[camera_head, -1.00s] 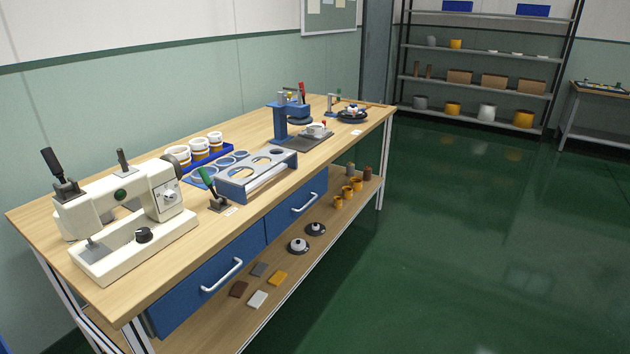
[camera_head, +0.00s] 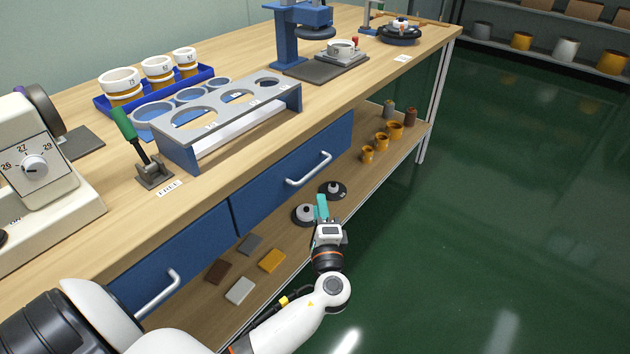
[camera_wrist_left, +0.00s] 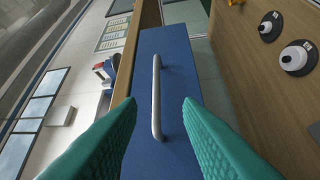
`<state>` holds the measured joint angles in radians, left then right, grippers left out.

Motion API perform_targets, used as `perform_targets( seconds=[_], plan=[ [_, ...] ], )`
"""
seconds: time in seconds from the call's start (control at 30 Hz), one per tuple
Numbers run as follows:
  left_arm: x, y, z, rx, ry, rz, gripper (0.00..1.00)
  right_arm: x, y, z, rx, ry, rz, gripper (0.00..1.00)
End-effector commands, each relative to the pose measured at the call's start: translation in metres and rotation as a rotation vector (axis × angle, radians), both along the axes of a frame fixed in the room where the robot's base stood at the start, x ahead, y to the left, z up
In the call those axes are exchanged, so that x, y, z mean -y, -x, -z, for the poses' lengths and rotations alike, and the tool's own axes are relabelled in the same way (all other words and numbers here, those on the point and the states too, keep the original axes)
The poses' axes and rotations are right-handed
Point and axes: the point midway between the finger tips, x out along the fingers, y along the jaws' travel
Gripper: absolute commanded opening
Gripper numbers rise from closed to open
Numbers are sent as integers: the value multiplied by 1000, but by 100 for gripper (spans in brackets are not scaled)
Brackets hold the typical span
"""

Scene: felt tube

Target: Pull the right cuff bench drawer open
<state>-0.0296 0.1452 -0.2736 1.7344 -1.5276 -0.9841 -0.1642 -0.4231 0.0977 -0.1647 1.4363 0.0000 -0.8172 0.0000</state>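The right bench drawer (camera_head: 290,172) is a blue front under the wooden bench top, with a pale bar handle (camera_head: 309,169). It looks shut, in line with the left drawer. My left gripper (camera_head: 321,207) is in front of and below this handle in the head view, with teal fingers. In the left wrist view the two fingers (camera_wrist_left: 159,106) are spread apart. The handle (camera_wrist_left: 157,95) stands upright in the picture between them, further ahead, with the blue drawer front (camera_wrist_left: 180,60) behind. No contact with the handle is visible. My right gripper is not in view.
The left blue drawer (camera_head: 195,255) has its own handle (camera_head: 158,294). A lower shelf (camera_head: 325,235) below holds black-based knobs (camera_head: 305,213), colored blocks and orange cups (camera_head: 382,140). A grey rack (camera_head: 230,115) stands on the bench top. Open green floor lies to the right.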

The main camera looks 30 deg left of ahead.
Motion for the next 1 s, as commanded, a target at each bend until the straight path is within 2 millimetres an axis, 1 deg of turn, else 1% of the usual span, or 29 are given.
perform_targets(
  seconds=[0.03, 0.17, 0.4, 0.6, 0.8, 1.0],
  plan=[
    [-3, -3, -4, 7, -7, -3, 33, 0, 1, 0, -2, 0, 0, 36],
    [-15, -17, -8, 8, -9, -5, 33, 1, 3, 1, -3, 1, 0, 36],
    [-46, -55, -13, 6, -6, -4, 33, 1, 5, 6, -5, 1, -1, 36],
    [-66, -78, -16, 4, -5, -2, 33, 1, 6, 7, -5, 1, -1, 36],
    [-75, -88, -17, 3, -3, -1, 33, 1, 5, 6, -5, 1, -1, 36],
    [-76, -89, -17, 4, -2, -1, 33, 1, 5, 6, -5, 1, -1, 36]
  ],
)
